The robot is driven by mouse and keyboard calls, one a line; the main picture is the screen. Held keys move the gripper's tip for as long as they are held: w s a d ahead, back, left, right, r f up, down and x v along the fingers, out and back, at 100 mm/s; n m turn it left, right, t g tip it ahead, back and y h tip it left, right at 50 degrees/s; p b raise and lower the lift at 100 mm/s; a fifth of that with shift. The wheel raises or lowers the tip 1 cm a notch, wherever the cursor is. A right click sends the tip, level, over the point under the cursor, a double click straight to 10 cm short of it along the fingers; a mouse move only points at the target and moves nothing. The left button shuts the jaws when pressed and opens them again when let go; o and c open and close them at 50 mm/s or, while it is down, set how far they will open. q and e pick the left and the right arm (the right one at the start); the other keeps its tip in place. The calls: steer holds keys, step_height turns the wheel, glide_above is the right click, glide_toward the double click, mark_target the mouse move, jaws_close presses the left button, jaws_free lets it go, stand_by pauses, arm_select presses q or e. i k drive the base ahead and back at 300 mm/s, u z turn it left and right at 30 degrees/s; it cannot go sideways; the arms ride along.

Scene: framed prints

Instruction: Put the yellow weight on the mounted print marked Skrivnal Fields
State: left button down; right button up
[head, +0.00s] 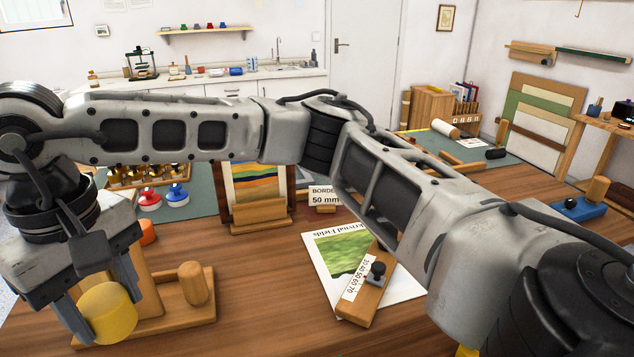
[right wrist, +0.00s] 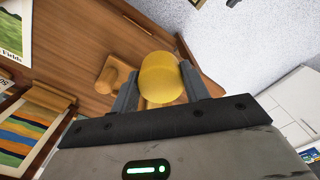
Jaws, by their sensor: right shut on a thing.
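The yellow weight (head: 109,314) is a short cylinder at the lower left of the head view. My right gripper (head: 103,303) is shut on it, one finger on each side. The weight (right wrist: 161,78) also shows between the fingers (right wrist: 158,88) in the right wrist view. A wooden stand with a peg (head: 194,283) is beside and behind it; I cannot tell whether they touch. The print marked Skrivnal Fields (head: 338,252), a white sheet with a green picture, lies on the table, its title partly hidden by my right arm. My left gripper is out of view.
A wooden ruler block with a black knob (head: 368,290) lies across the print. A striped print (head: 255,183) stands in a wooden holder behind, near a "BORDER 50 mm" sign (head: 325,195). Red (head: 149,200) and blue (head: 177,196) pieces stand farther left.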

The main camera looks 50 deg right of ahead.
mark_target(349, 243)
steer(key=z, duration=0.05)
steer(key=k, duration=0.3)
steer(key=z, duration=0.9)
steer(key=i, duration=0.8)
steer(key=u, duration=0.5)
